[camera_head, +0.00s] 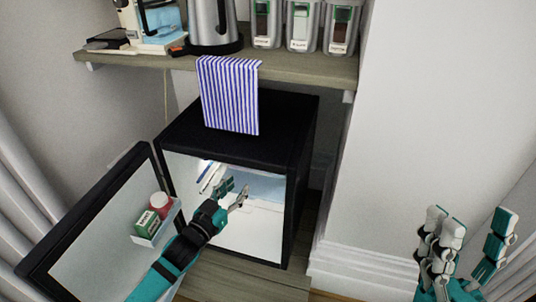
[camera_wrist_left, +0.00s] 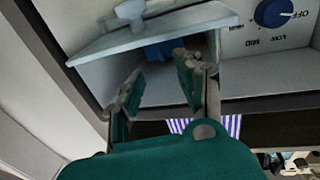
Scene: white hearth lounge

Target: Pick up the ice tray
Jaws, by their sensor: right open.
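A small blue object (camera_wrist_left: 157,51), perhaps the ice tray, shows partly inside the white compartment in the left wrist view. The compartment flap and my fingers hide much of it, so its shape is unclear. My left gripper (camera_head: 233,190) reaches into the open black mini fridge (camera_head: 300,150). In the left wrist view my left gripper (camera_wrist_left: 158,85) has its two fingers apart, with nothing between them. The blue object lies beyond the fingertips. My right gripper (camera_head: 470,222) is open and empty, outside the fridge at the lower right.
The fridge door (camera_head: 95,235) stands open to the left, with a green box (camera_head: 146,223) and a red-lidded jar (camera_head: 160,202) on its rack. A striped cloth (camera_head: 230,95) hangs over the fridge top. A shelf (camera_head: 290,67) runs above. A dial (camera_wrist_left: 272,12) sits beside the compartment.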

